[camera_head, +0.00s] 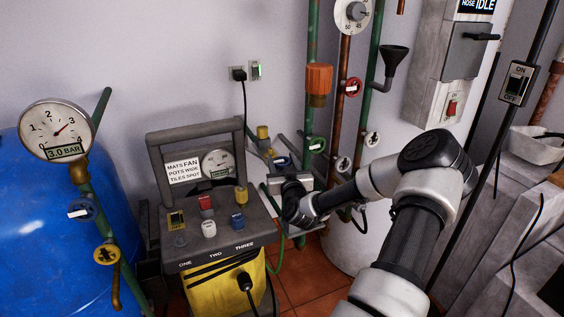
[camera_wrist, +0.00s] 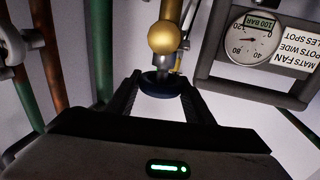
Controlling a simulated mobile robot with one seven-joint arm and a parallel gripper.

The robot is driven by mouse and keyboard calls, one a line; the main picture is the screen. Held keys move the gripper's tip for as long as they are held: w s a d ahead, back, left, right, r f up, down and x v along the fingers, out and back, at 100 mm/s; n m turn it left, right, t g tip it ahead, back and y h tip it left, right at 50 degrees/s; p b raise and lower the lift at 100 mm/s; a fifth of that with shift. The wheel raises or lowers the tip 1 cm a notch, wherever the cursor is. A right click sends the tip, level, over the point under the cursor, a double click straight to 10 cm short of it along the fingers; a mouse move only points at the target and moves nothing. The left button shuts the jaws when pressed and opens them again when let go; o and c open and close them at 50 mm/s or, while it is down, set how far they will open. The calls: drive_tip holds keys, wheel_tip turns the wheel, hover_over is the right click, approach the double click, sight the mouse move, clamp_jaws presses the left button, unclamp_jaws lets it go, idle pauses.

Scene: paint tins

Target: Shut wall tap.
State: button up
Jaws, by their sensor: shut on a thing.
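The wall tap is a brass fitting with a round brass ball (camera_wrist: 165,38) and a dark blue round handle (camera_wrist: 160,84), seen in the wrist view. My gripper (camera_wrist: 160,96) has one finger on each side of the blue handle and is shut on it. In the head view my gripper (camera_head: 292,182) reaches in behind the right side of the grey control box. The blue handle (camera_head: 282,161) shows just above it there, partly hidden. How far the tap is turned cannot be told.
The control box (camera_head: 220,235) with switches and a handle frame stands close left of my gripper. Upright green and brown pipes (camera_head: 345,90) with several small valves rise to the right. A blue tank (camera_head: 40,220) with a gauge (camera_head: 57,130) is at far left.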

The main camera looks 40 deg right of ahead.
drive_tip(key=shift+w+a, duration=0.1)
drive_tip(key=shift+a, duration=0.05)
drive_tip(key=shift+w+a+r+m+g+h+b, duration=0.1)
drive_tip(key=shift+m+g+h+b, duration=0.5)
drive_tip(key=shift+m+g+h, duration=0.9)
drive_tip(key=m+g+h, duration=0.5)
drive_tip(key=g+h, duration=0.1)
drive_tip(key=g, duration=0.1)
drive_tip(key=shift+m, duration=0.4)
drive_tip(key=m+g, duration=0.2)
drive_tip(key=g, duration=0.2)
drive_tip(key=m+g+h, duration=0.1)
drive_tip(key=m+g, duration=0.2)
drive_tip(key=g, duration=0.1)
drive_tip(key=shift+s+d+f, duration=0.2)
drive_tip(key=shift+s+m+g+y, duration=0.1)
drive_tip(key=shift+m+g+y, duration=0.5)
drive_tip(key=shift+m+g, duration=1.5)
drive_tip(key=shift+g, duration=0.9)
drive_tip(key=o, duration=1)
drive_tip(key=shift+d, duration=0.1)
drive_tip(key=shift+o, duration=0.2)
drive_tip(key=shift+r, duration=0.1)
